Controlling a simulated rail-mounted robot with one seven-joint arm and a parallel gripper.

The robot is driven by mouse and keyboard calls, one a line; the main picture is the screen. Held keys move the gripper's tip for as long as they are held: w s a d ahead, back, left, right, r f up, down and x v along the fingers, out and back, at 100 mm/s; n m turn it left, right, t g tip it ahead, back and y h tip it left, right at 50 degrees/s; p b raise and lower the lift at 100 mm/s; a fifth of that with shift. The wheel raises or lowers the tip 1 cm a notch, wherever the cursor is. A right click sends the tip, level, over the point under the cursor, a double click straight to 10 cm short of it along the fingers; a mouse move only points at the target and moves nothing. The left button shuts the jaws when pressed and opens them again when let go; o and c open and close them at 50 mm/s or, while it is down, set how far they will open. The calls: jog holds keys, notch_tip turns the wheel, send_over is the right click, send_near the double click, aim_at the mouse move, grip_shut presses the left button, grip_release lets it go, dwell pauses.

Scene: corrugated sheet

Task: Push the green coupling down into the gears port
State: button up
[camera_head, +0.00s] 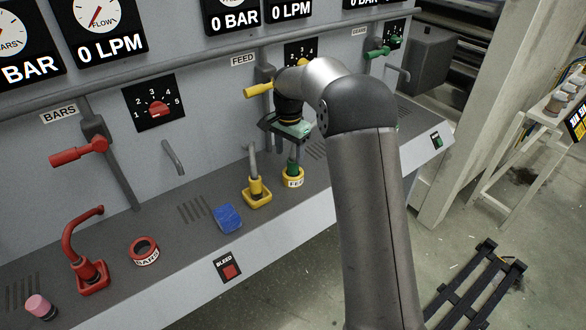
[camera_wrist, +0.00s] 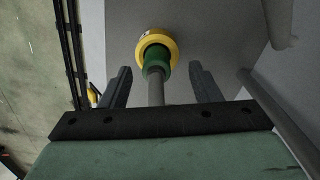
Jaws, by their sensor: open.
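The green coupling (camera_head: 292,166) stands upright at the yellow ring labelled FEED (camera_head: 294,183) on the console's ledge. A grey hose or tube runs up from it toward my gripper (camera_head: 289,138), which is above it. In the wrist view the green coupling (camera_wrist: 157,63) shows with its grey tube between my open gripper's fingers (camera_wrist: 160,77), with space on both sides. The yellow ring (camera_wrist: 154,41) lies around or just beyond its far end; how deep it sits I cannot tell. A GEARS label (camera_head: 358,31) is on the panel; a gears port is not clearly visible, with my arm covering part of the ledge.
Left of the FEED ring stand a yellow coupling (camera_head: 256,192), a blue cloth-like item (camera_head: 228,217), a BARS ring (camera_head: 144,250) and a red hose coupling (camera_head: 92,273). Yellow (camera_head: 259,89) and green (camera_head: 377,52) valve handles stick out from the panel.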

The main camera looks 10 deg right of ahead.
aim_at(293, 159)
jog(key=f, duration=0.2)
jog(key=d+f+p, duration=0.1)
jog(key=shift+w+d+f, duration=0.1)
jog(key=shift+f, duration=0.65)
jog(key=shift+c, duration=0.4)
jog(key=c, duration=1.1)
jog(key=shift+r, duration=0.15)
